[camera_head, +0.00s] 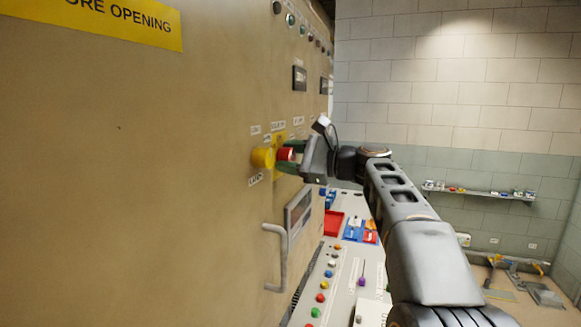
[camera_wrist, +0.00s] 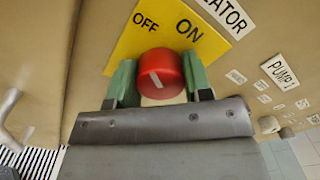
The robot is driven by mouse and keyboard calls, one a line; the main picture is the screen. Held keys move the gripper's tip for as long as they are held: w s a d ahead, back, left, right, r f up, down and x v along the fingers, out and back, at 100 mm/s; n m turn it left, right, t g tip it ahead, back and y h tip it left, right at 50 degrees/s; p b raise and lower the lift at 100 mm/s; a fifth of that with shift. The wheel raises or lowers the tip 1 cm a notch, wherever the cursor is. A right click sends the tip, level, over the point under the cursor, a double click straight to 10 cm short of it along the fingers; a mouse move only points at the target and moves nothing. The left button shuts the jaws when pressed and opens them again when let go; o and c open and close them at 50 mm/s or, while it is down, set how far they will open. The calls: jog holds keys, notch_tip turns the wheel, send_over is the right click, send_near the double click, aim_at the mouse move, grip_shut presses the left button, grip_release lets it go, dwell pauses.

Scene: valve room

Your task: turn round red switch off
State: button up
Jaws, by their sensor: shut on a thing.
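The round red switch (camera_wrist: 161,74) is on a yellow plate (camera_wrist: 128,52) marked OFF and ON on the beige cabinet. My gripper (camera_wrist: 158,82) is shut on the switch, with one green finger on each side. In the head view the red switch (camera_head: 284,154) shows beside the yellow knob (camera_head: 263,158), and my gripper (camera_head: 288,157) reaches it from the right. The finger on the far side is partly hidden there.
The cabinet door has a handle (camera_head: 279,256) below the switch and indicator lamps above. A console (camera_head: 333,285) with coloured buttons stands beyond the cabinet. A red tray (camera_head: 333,223) and blue bins lie farther back.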

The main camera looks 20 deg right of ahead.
jog(key=n+b, duration=0.2)
jog(key=n, duration=0.2)
jog(key=shift+f, duration=0.2)
jog(key=shift+n+b, duration=0.9)
jog(key=shift+n, duration=0.6)
jog(key=o, duration=0.9)
jog(key=shift+r, duration=0.1)
jog(key=shift+o, duration=0.2)
jog(key=shift+s, duration=0.1)
jog(key=b+v, duration=0.2)
jog(key=v, duration=1.1)
jog(key=shift+d, duration=0.4)
jog(key=shift+s, duration=0.15)
